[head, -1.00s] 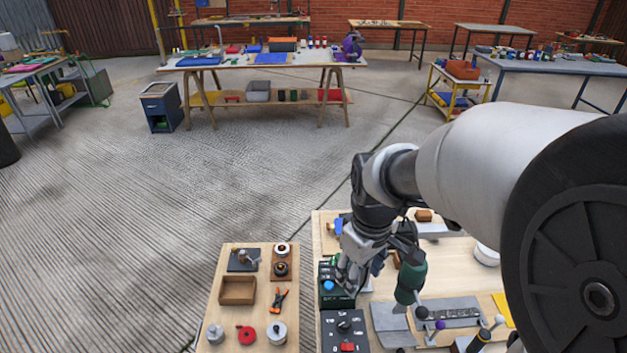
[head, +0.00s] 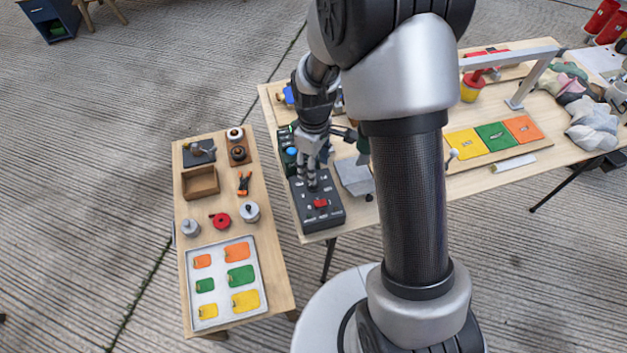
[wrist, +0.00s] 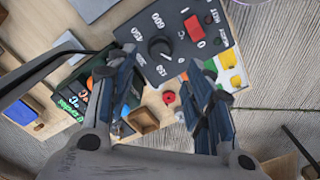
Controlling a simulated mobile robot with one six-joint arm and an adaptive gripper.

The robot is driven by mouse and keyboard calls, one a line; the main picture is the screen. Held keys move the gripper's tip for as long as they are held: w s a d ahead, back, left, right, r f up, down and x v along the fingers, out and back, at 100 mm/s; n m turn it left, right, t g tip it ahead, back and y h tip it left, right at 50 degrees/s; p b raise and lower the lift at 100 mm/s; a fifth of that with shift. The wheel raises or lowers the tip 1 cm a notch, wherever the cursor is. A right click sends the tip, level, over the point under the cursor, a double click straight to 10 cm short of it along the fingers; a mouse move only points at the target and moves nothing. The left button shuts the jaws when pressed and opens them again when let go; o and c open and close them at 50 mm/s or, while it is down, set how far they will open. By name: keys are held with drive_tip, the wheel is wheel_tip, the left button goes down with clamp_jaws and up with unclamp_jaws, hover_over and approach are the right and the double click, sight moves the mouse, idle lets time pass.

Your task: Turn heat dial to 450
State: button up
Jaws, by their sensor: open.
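The heat dial (wrist: 160,47) is a round black knob on a dark panel (wrist: 182,62) with printed numbers; 600, 450 and 150 are legible around it in the wrist view. In the head view my gripper (head: 312,178) hangs over the back part of the same panel (head: 328,219) and hides the dial. The red switch (head: 320,203) shows in front of it.
A box with a blue button (head: 291,152) stands just behind the panel. A side table to the left holds a wooden box (head: 200,183), orange-handled pliers (head: 244,183), lidded pots and a white tray (head: 219,318) with coloured cards. A gap of floor separates the two tables.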

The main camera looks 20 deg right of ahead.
wheel_tip(320, 180, down, 7)
drive_tip(key=shift+f+b, duration=0.15)
drive_tip(key=shift+b, duration=0.85)
drive_tip(key=shift+c, duration=0.3)
drive_tip(key=c, duration=1)
